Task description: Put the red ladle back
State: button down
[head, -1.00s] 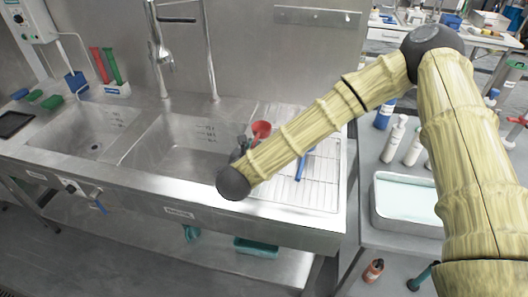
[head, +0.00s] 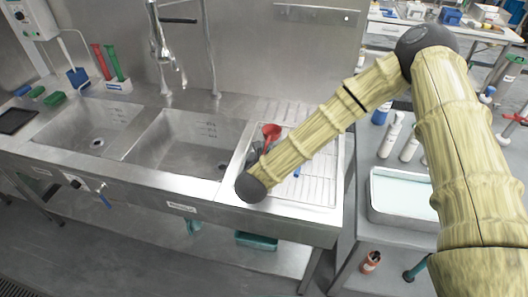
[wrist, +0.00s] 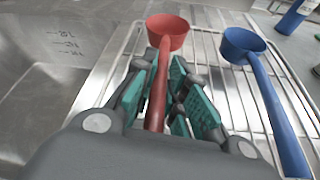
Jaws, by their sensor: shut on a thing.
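The red ladle (wrist: 168,33) is held in my gripper (wrist: 166,78), whose teal-padded fingers close around its handle in the wrist view. Its bowl points away from my gripper, over the wire drying rack (wrist: 218,52). In the head view the red bowl (head: 271,130) shows just beyond my gripper (head: 256,150), which is partly hidden by my forearm. I cannot tell whether the ladle touches the rack. A blue ladle (wrist: 262,85) lies on the rack to the right, apart from my gripper; in the head view mostly my arm hides it.
Two sink basins (head: 180,140) lie left of the rack, with a tall faucet (head: 158,45) behind. A white holder (head: 118,86) with red and green tools stands at the back left. Bottles (head: 390,135) and a tray (head: 402,212) stand on the right-hand table.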

jog(key=shift+f, duration=0.2)
jog(key=c, duration=1.4)
grip_release()
jog(key=shift+c, duration=0.2)
jog(key=shift+r, duration=0.2)
jog(key=b+v, duration=0.3)
jog(key=v, duration=0.7)
jog(key=shift+s+a, duration=0.15)
jog(key=shift+s, duration=0.15)
jog(key=shift+s+a+r, duration=0.1)
jog(key=shift+s+r, duration=0.2)
jog(key=shift+s, duration=0.3)
